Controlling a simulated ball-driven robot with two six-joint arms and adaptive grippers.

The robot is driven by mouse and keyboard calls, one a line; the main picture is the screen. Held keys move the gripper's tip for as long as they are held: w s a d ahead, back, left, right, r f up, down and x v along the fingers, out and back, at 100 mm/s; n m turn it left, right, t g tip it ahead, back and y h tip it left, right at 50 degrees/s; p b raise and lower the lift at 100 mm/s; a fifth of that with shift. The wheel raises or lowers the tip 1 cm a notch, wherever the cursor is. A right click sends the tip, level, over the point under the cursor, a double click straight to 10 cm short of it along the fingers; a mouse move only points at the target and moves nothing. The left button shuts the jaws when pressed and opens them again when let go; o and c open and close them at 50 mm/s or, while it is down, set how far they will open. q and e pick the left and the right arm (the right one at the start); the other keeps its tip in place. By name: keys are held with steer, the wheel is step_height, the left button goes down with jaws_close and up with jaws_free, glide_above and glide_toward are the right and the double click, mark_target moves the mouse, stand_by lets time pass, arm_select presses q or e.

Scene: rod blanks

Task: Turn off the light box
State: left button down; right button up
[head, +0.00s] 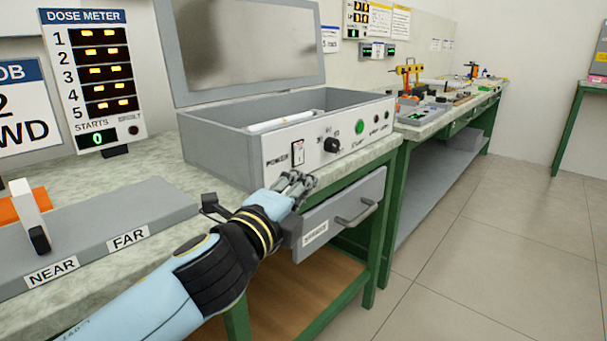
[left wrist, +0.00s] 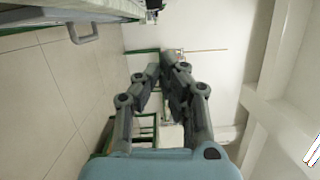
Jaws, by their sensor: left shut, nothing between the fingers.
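The light box (head: 215,152) is a grey open case with its lid raised, standing on the bench at the centre of the head view. A white tube (head: 285,120) lies inside it. Its pale front panel carries a rocker switch (head: 298,154) labelled POWER, a black knob (head: 332,145) and a green button (head: 360,127). My left gripper (head: 297,183) is shut and empty, just below the POWER switch in the picture. I cannot tell whether it touches the panel. In the left wrist view its fingers (left wrist: 165,75) are together, with no switch visible. My right gripper is not in view.
A grey drawer (head: 340,210) with a handle lies below and right of my gripper. A NEAR/FAR slider block (head: 95,240) is at left, below a dose meter (head: 95,75). A second bench (head: 425,128) holds tools further back. The floor at right is clear.

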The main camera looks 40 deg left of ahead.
mark_target(299, 154)
arm_select(q)
steer(key=w+a, duration=0.1)
steer(key=w, duration=0.2)
steer(key=w+a, duration=0.2)
steer(key=w, duration=0.1)
steer(key=w+a, duration=0.2)
steer(key=w, duration=0.1)
steer(key=shift+a+r, duration=0.2)
steer(key=shift+r, duration=0.2)
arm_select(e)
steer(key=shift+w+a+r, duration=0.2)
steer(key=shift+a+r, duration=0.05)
arm_select(q)
steer(key=shift+s, duration=0.1)
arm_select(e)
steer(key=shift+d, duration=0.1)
arm_select(q)
steer(key=shift+a+r+n+p, duration=0.4)
steer(key=shift+r+p, duration=0.1)
steer(key=shift+p, duration=0.45)
steer(key=shift+f, duration=0.3)
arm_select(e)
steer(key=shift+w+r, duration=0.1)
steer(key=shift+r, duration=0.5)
arm_select(q)
steer(key=shift+d, duration=0.1)
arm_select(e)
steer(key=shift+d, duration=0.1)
